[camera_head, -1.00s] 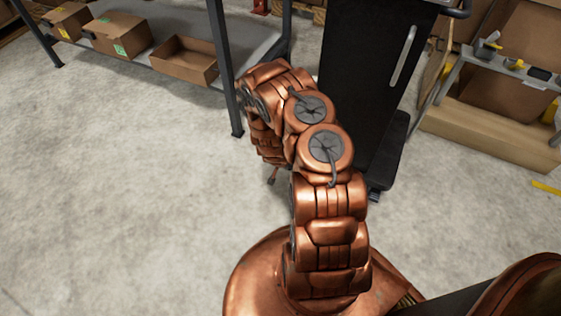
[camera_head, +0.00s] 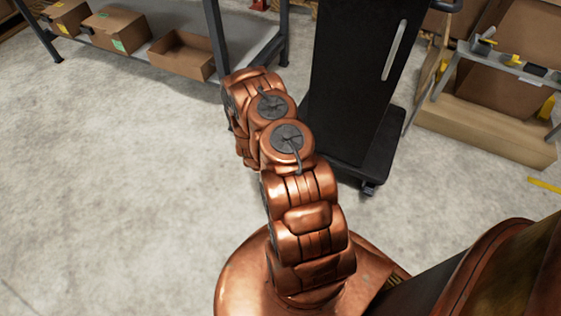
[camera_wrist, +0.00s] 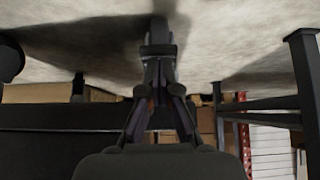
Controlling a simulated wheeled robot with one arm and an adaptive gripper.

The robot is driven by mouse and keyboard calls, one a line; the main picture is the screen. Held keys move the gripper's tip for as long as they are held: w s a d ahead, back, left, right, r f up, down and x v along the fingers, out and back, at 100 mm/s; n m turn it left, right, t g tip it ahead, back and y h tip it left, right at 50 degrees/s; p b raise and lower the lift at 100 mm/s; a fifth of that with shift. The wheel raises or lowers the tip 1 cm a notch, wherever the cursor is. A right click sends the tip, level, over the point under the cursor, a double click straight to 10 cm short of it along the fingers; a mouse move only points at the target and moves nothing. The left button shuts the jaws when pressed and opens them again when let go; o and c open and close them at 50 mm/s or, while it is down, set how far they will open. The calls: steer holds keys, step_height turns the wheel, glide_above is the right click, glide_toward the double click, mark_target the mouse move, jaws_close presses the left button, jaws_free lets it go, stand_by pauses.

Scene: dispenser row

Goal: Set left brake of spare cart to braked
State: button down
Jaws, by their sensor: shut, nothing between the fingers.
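A black cart (camera_head: 357,75) with a tall panel, a pale handle and a low base (camera_head: 378,160) stands ahead, right of my arm. One caster (camera_head: 369,188) shows at its near right corner. The near left part of the base is partly behind my arm, and I cannot make out a brake pedal. In the wrist view, which is upside down, my gripper (camera_wrist: 158,50) is shut and empty, pointing over the floor. A dark beam (camera_wrist: 60,143), likely the cart's base, and a dark rounded part (camera_wrist: 10,62), perhaps a caster, are at its left. The gripper is hidden in the head view.
A metal shelf (camera_head: 250,48) with cardboard boxes (camera_head: 117,30) stands at the back left. A grey rack (camera_head: 510,65) with a long cardboard box (camera_head: 485,130) is at the right. Dark rack legs (camera_wrist: 305,80) show in the wrist view. The floor at the left is clear.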

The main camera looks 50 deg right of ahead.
steer(key=shift+r, duration=0.65)
steer(key=d+r+p+v, duration=0.1)
steer(key=p+v, duration=0.3)
steer(key=v, duration=0.9)
steer(key=shift+w+r, duration=0.15)
steer(key=shift+r, duration=0.15)
steer(key=shift+a, duration=0.1)
